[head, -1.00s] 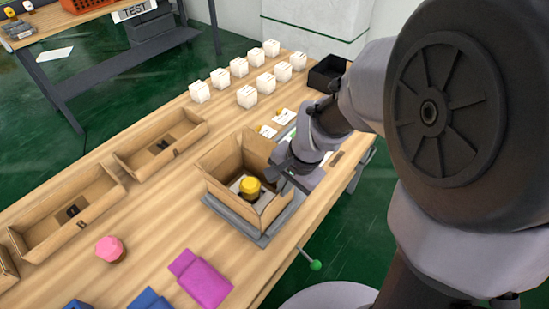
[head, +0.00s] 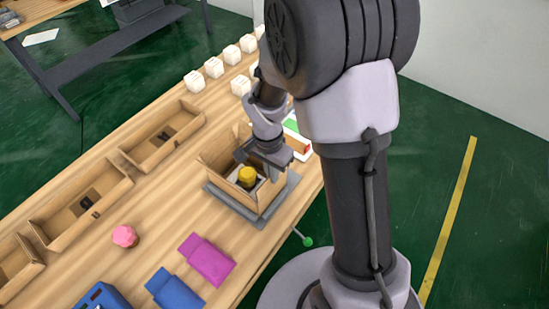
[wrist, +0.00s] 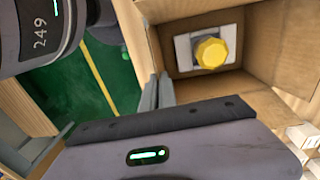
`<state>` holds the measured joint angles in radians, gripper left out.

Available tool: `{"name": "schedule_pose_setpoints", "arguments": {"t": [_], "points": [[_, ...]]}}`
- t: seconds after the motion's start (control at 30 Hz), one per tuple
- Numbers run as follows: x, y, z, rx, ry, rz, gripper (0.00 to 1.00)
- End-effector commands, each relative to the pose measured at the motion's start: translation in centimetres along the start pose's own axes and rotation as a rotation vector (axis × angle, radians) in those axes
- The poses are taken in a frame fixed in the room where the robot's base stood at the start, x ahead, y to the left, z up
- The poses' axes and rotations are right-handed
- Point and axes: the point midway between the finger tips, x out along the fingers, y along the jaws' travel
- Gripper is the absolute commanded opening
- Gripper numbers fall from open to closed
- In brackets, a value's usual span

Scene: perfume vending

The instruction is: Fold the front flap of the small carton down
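The small carton (head: 229,184) is open brown cardboard on a grey plate (head: 237,213) near the table's front edge. Inside it stands a yellow-capped bottle (head: 247,175) in a pale insert; the yellow cap (wrist: 211,53) also shows in the wrist view. My gripper (head: 263,158) is over the carton's right side and hides part of its rim and flaps. In the wrist view, the two grey fingertips (wrist: 157,92) are close together beside a carton wall. They look shut, with nothing clearly held. The front flap's exact angle is hard to tell.
Several white boxes (head: 214,68) stand at the back. Open brown trays (head: 82,207) line the left side. A pink piece (head: 125,236), a magenta piece (head: 206,258) and a blue piece (head: 174,290) lie in front. A green knob (head: 307,241) sticks out beyond the table edge.

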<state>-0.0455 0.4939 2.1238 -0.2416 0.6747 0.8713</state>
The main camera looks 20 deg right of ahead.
Motion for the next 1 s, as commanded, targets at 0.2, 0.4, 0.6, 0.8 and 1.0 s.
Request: {"name": "schedule_pose_setpoints", "arguments": {"t": [0.2,0.4,0.6,0.8,1.0], "points": [[-0.3,-1.2,0.0,-0.002,0.002,0.203,0.00],[0.2,-2.2,0.0,0.000,0.002,0.393,0.00],[1.0,-3.0,0.0,0.000,0.002,0.577,0.00],[1.8,-3.7,0.0,0.000,0.002,0.739,0.00],[2.3,-4.2,0.0,0.001,0.001,0.862,0.00]]}}
